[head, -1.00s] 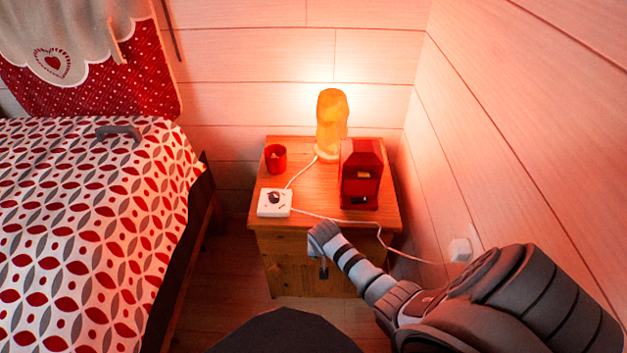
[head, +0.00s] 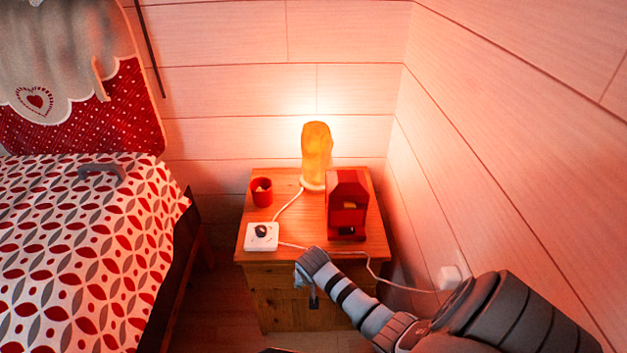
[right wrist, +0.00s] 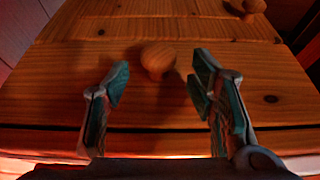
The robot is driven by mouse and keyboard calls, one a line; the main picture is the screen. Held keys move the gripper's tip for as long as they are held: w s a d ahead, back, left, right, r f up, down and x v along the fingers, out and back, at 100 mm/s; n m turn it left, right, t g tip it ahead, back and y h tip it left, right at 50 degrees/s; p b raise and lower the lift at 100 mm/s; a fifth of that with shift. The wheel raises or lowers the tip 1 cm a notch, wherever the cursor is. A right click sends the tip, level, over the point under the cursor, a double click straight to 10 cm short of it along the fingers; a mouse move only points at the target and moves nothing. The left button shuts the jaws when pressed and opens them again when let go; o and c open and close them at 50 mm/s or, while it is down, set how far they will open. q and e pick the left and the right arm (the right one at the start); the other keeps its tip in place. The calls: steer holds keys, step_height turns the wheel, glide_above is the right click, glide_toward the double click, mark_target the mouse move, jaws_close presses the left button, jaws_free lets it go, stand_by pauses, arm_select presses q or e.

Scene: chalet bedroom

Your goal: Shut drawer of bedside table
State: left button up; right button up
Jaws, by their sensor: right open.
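The wooden bedside table (head: 262,285) stands in the corner by the wall in the head view. Its drawer front (right wrist: 60,92) fills much of the right wrist view, with a round wooden knob (right wrist: 159,60). A dark gap runs along one edge of the drawer front; how far the drawer stands out I cannot tell. My right gripper (head: 306,284) is at the table's front, just below the top's edge. In the right wrist view its fingers (right wrist: 160,84) are open, one to each side of the knob, apart from it. My left gripper is not in view.
On the tabletop (head: 285,228) are a glowing lamp (head: 317,155), a red cup (head: 262,192), a white dial box (head: 261,237) and a red holder (head: 346,207). A white cord runs to the wall. The bed (head: 80,250) stands left; another knob (right wrist: 246,6) shows farther off.

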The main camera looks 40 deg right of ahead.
steer(key=v, duration=0.9)
steer(key=shift+s+a+r, duration=0.15)
steer(key=shift+s+r, duration=0.1)
